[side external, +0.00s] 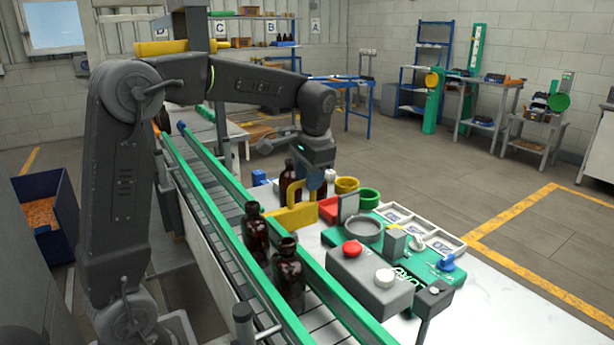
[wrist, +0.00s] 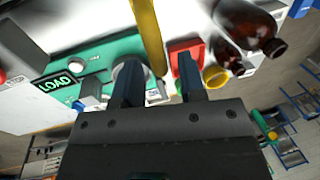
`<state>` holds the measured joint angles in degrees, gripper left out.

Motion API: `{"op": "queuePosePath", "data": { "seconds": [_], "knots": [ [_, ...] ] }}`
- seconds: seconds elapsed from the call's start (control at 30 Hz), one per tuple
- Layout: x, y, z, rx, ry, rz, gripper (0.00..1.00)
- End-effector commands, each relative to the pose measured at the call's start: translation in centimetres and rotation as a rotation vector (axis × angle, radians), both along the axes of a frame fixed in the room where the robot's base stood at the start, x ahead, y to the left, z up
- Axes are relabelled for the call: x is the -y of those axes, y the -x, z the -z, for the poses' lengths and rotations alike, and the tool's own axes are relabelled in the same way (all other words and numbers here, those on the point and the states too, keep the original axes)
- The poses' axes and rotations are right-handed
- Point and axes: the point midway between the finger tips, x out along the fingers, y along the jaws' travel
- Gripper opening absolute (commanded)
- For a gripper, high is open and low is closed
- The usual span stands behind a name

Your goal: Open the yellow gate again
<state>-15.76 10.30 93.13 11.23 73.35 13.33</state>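The two fingers are spread apart, with visible room on both sides of the bar. I cannot tell from these frames how far the fingers reach down around it. Two amber bottles (side external: 256,232) (side external: 288,275) stand upright on the conveyor.
More amber bottles (side external: 290,180) stand behind the gate. A green LOAD panel (side external: 400,285), a grey box with a red button (side external: 352,248), a red bin (side external: 328,210), and yellow (side external: 347,185) and green cups (side external: 369,198) crowd the right. White trays (side external: 425,225) lie beyond.

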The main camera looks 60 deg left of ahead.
Motion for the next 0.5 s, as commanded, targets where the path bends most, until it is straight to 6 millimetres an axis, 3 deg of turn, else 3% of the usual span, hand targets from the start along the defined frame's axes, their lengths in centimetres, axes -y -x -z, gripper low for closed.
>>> {"op": "queuePosePath", "data": {
  "seconds": [0.33,0.5],
  "knots": [
    [0.1,0.1,-0.3,-0.003,0.001,0.0,0.42],
    [0.5,0.0,-2.4,0.001,0.0,0.001,0.42]
  ]
}}
